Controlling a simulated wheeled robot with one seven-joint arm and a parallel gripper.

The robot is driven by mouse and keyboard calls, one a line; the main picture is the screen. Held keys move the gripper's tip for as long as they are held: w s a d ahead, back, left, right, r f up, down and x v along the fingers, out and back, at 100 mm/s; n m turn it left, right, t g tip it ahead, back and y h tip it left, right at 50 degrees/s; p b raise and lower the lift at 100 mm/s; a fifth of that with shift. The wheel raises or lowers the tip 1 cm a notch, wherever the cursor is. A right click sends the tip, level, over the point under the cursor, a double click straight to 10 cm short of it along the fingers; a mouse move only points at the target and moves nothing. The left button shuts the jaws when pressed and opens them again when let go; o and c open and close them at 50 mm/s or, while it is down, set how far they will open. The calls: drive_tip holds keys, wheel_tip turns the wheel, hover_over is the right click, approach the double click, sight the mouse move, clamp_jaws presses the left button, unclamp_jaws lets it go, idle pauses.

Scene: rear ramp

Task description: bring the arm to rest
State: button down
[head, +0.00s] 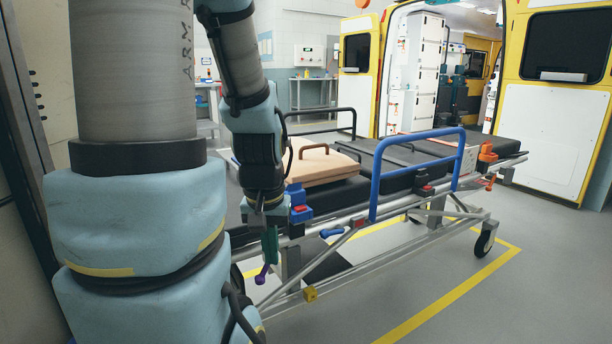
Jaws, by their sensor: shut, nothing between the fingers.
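My arm hangs down at the left of the head view, with grey tube links and light blue padded joints. It ends in a dark wrist. My gripper (267,208) points down at the near end of the stretcher (392,188). It is shut and holds nothing. The fingertips are small and hard to make out against the stretcher frame. A green and purple part (269,250) shows just below; I cannot tell what it belongs to. My nearer arm links hide part of the floor and the stretcher's near end.
The stretcher has a blue side rail (374,185) and a beige case (322,164) on its black mattress. An open yellow ambulance (513,80) stands behind. A workbench (313,92) is at the back wall. Grey floor (540,290) with yellow lines is clear at the right front.

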wheel_tip(320, 180, up, 22)
drive_tip(key=p, duration=2)
